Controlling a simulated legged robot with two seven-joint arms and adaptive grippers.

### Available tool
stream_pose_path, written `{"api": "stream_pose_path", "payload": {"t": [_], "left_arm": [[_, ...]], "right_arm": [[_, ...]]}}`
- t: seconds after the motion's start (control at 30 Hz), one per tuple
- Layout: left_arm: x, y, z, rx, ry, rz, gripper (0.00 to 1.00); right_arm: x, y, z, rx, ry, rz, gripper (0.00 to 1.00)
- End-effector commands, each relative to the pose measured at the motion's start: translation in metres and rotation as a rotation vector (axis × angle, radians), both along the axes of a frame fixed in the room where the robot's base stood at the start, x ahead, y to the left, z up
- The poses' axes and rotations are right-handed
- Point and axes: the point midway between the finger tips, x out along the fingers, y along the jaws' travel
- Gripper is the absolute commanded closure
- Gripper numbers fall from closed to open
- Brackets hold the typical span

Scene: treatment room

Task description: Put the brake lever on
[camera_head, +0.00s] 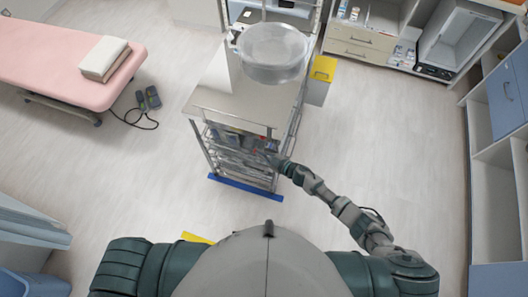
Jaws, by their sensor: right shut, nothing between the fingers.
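A metal trolley (225,101) stands in front of me, with a pale top and several wire shelves below. A blue bar (245,188) runs along its near lower edge, close to the floor. I cannot make out a separate brake lever. My right arm reaches forward from the lower right. My right gripper (271,157) is shut and empty, small in view, at the trolley's near side by the upper shelf. I cannot tell whether it touches the trolley. My left gripper is out of view; only my left upper arm shows.
A clear round basin (271,53) sits on the trolley top. A yellow-topped bin (321,75) stands at its right. A pink couch (62,58) is at the left, with a foot pedal (148,98) on the floor. Cabinets (361,36) line the back right.

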Motion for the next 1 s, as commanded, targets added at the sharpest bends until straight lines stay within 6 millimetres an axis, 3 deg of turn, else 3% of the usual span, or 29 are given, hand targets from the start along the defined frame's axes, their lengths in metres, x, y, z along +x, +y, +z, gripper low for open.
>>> {"api": "stream_pose_path", "payload": {"t": [0.1, 0.4, 1.0], "left_arm": [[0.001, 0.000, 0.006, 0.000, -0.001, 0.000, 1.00], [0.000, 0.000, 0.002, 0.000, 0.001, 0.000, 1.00], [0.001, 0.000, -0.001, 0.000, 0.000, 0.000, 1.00]], "right_arm": [[0.000, 0.007, -0.006, 0.006, 0.007, -0.002, 1.00], [0.002, 0.016, -0.018, 0.007, 0.006, -0.001, 1.00], [0.003, 0.020, -0.022, 0.008, 0.005, -0.001, 1.00]]}}
